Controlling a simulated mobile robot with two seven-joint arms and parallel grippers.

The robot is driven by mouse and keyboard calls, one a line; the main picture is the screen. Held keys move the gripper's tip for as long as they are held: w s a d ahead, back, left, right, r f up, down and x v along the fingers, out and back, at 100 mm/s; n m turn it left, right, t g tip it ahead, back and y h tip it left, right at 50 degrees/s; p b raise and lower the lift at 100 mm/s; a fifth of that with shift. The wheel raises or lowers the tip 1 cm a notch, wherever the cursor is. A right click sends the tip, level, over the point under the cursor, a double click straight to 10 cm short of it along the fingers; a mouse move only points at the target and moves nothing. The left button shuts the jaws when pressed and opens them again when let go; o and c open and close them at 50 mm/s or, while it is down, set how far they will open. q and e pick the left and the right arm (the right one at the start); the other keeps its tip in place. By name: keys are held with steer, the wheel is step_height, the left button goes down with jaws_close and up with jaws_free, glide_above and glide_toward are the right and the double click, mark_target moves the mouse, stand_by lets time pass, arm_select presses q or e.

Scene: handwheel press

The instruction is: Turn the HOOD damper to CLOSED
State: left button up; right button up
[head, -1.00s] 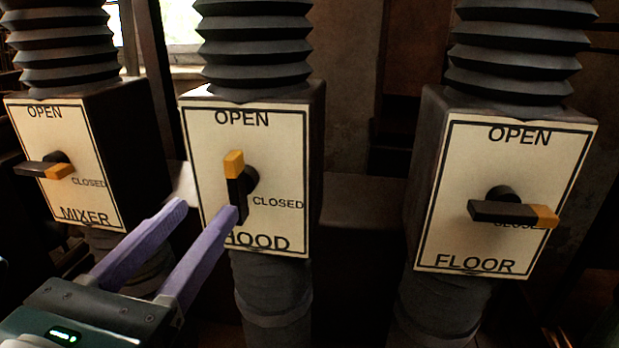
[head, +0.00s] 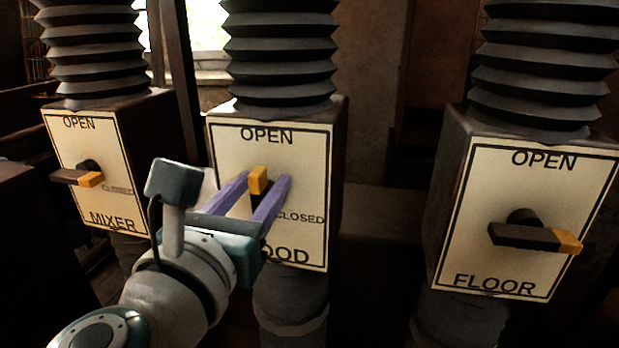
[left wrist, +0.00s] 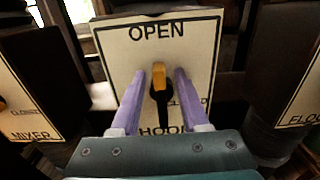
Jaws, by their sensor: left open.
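The HOOD damper plate (head: 226,140) is in the middle of the head view, with OPEN at its top and CLOSED at its right. Its handle has a yellow tip (head: 258,180) pointing up toward OPEN. In the left wrist view the yellow tip (left wrist: 159,76) and the dark lower part of the handle stand upright. My left gripper (head: 264,184) is open, its purple fingers on either side of the handle. Whether they touch it I cannot tell. The gripper hides the handle's lower part in the head view. My right gripper is not in view.
The MIXER damper (head: 62,140) stands to the left, its yellow tip pointing right. The FLOOR damper (head: 480,180) stands to the right, its yellow tip also pointing right. Black bellows (head: 280,55) rise above the HOOD box. A gap separates the HOOD and FLOOR boxes.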

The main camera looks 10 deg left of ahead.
arm_select(q)
jaws_close()
steer(key=shift+f, duration=0.1)
stand_by(0.4)
